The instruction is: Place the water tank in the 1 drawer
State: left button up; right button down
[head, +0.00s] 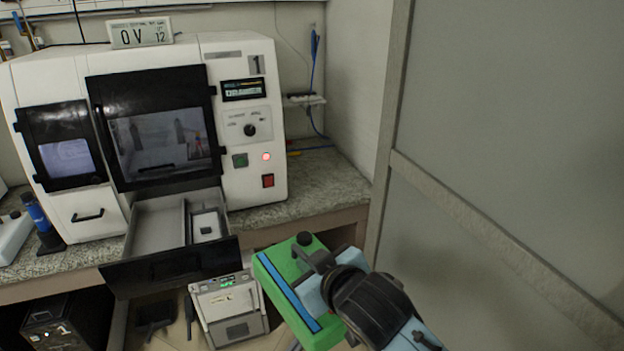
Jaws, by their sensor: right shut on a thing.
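A green box with a blue stripe and a black knob on top, which I take to be the water tank (277,277), is at the lower middle. My right gripper (316,259) is shut on it near the knob and holds it up, tilted, in front of the counter. The drawer (155,234) of the white machine marked 1 (250,150) is pulled open, to the left of the tank. Inside it are a divider and a small white part with a dark square. The tank is outside the drawer and apart from it. My left gripper is not in view.
A speckled counter (325,185) carries the machine. A white device with a green display (232,305) stands below, and a black box (65,325) is at the lower left. A grey partition (500,130) fills the right side. A dark blue cylinder (38,215) stands at left.

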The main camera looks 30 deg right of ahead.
aim_at(157, 248)
jog(key=k, duration=0.55)
jog(key=z, duration=0.45)
jog(key=i, duration=1.2)
jog(key=u, duration=0.45)
jog(key=i, duration=1)
